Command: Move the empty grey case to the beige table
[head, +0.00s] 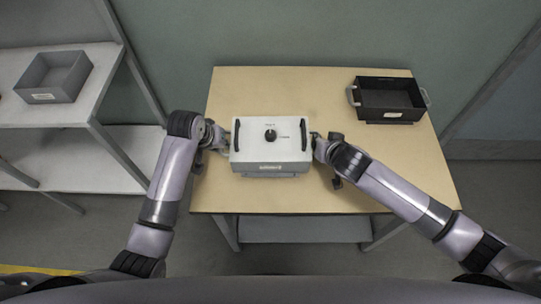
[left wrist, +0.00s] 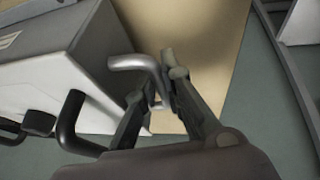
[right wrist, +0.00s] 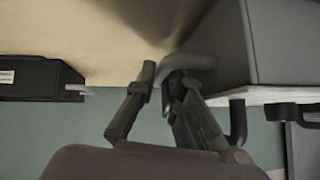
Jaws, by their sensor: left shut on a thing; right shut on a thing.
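A grey box with a white top (head: 270,132), a black knob, two black bars and a front label is at the middle of the beige table (head: 290,88). I cannot tell whether it rests there or is slightly raised. My left gripper (head: 228,141) is shut on its left metal handle, which shows in the left wrist view (left wrist: 130,62). My right gripper (head: 317,142) is shut on its right handle, which shows in the right wrist view (right wrist: 200,62). A separate open grey case (head: 68,93), seemingly empty, stands on the light shelf at the left.
A black open crate (head: 390,98) with side handles stands at the table's back right. The shelf unit (head: 18,118) is left of the table, with a floor gap between. Bare tabletop lies in front of the held box and to its right.

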